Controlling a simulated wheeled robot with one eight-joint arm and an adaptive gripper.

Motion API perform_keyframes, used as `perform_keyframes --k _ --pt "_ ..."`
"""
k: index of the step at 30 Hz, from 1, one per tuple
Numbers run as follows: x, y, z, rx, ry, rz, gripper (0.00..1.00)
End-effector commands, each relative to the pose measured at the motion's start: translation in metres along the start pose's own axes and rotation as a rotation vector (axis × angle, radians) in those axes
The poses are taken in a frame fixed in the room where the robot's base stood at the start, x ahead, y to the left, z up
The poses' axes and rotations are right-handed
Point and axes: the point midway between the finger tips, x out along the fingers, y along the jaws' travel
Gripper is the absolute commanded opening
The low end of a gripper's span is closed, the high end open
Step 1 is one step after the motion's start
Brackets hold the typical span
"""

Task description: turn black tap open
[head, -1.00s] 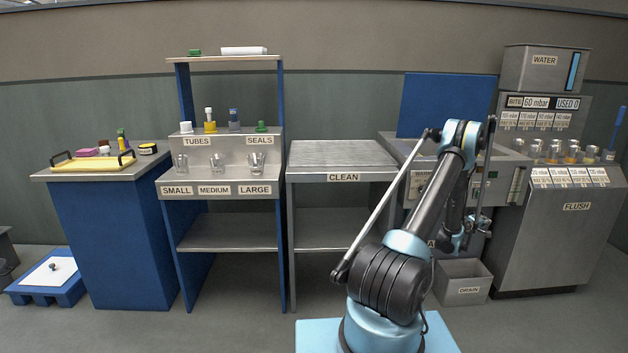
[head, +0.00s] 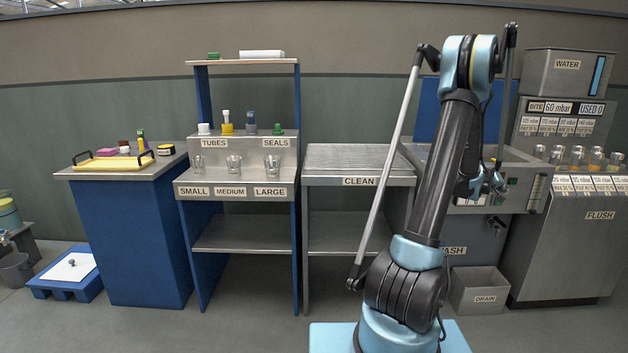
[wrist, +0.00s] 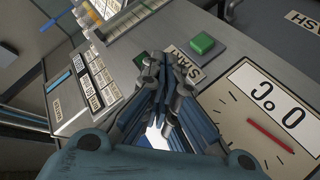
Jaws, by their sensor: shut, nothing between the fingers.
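My gripper (head: 490,185) is raised in front of the wash machine at the right, partly behind my arm in the head view. In the wrist view my gripper (wrist: 158,68) is shut and empty, its fingertips in front of the machine panel near a green button (wrist: 202,44). A small dark fitting (head: 496,224) sits on the front of the wash cabinet, above the drain bin. It may be the black tap, but it is too small to tell its shape or handle position. No tap is clear in the wrist view.
The grey drain bin (head: 478,290) stands on the floor below the wash cabinet. The flush cabinet (head: 570,245) stands at the right, with several filled glasses on it. The clean rack (head: 335,180) is left of my arm. A dial with a red needle (wrist: 270,136) shows in the wrist view.

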Motion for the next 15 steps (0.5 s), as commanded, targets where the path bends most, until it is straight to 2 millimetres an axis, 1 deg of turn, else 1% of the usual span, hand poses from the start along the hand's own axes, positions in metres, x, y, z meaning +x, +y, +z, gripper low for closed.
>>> perform_keyframes --k 1,6,10,15 --pt "-0.017 -0.005 -0.009 0.006 -0.006 -0.02 0.0" --pt "-0.068 -0.018 -0.024 0.03 -0.039 -0.083 0.0" --pt "-0.108 -0.03 -0.033 0.044 -0.065 -0.134 0.0" --pt "-0.162 -0.046 -0.037 0.058 -0.101 -0.203 0.0"
